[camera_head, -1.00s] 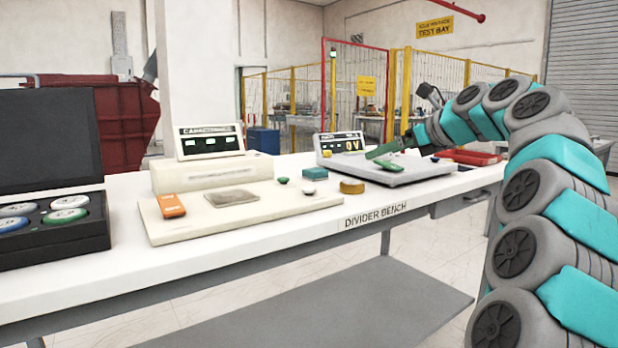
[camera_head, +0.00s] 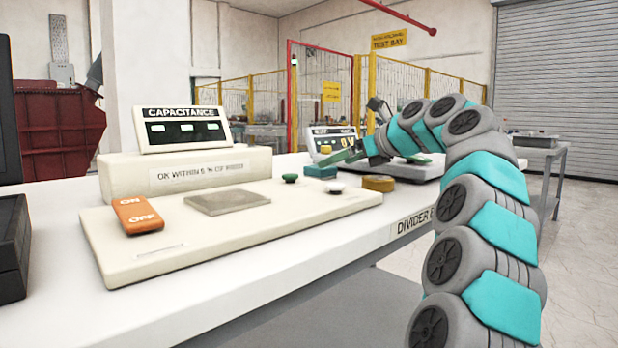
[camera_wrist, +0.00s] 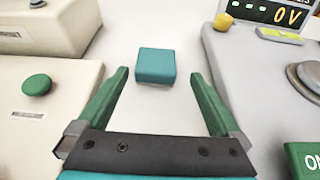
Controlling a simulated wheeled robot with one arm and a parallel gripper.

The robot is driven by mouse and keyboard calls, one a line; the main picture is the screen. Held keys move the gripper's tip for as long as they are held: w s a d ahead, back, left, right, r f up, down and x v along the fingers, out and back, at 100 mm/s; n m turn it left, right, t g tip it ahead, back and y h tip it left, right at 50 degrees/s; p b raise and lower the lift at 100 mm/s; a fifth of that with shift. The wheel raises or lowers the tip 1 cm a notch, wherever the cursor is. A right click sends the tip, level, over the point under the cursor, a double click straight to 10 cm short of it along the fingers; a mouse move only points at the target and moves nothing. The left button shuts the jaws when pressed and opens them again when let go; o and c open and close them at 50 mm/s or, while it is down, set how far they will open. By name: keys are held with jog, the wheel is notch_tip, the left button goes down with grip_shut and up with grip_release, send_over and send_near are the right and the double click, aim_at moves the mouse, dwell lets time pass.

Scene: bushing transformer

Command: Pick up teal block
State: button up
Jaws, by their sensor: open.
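The teal block (camera_wrist: 155,65) is a small box on the white bench top. In the wrist view it sits upright ahead of my gripper (camera_wrist: 162,85), roughly centred between the two green fingers and beyond their tips. The fingers are spread open with nothing between them.
A cream panel (camera_head: 120,245) with a green knob (camera_wrist: 37,85) lies left of the block. A display unit (camera_wrist: 272,12) reading 0V stands at the right, with a green ON switch (camera_wrist: 302,160) nearer. White bench surface is clear around the block.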

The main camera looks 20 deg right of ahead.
aim_at(312, 171)
jog(key=b+x, duration=0.1)
jog(key=x, duration=0.5)
jog(key=shift+a+f, duration=0.15)
jog(key=shift+a, duration=0.1)
jog(key=shift+w+a, duration=0.2)
jog(key=shift+w, duration=0.2)
jog(key=c, duration=1.3)
